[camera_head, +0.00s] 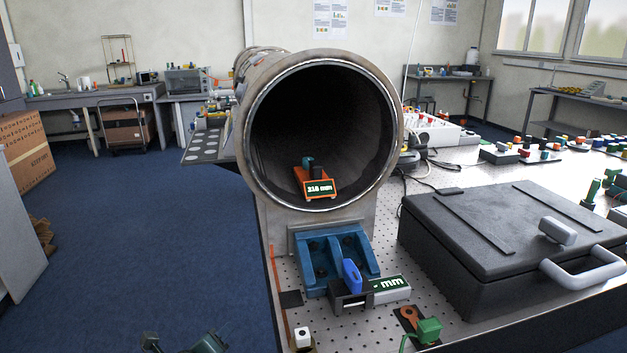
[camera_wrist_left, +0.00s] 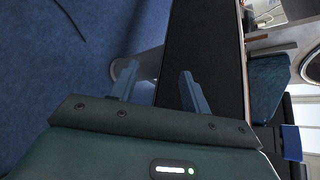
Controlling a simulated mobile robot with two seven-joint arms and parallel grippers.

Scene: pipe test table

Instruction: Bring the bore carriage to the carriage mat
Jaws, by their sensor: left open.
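The bore carriage (camera_head: 316,187), orange with a dark and teal block on top and a "215 mm" plate in front, sits inside the open mouth of the large pipe (camera_head: 246,130), on the bottom of the bore. My left gripper (camera_head: 182,343) shows at the bottom edge of the head view, off the table's left side, well below the carriage. In the left wrist view its fingers (camera_wrist_left: 158,85) are apart and empty.
A blue stand (camera_head: 330,262) with a blue-handled gauge (camera_head: 352,275) stands before the pipe mouth. A large black case (camera_head: 500,240) fills the right. A white block (camera_head: 301,338) and a green part (camera_head: 428,330) lie at the front. Open blue floor lies left.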

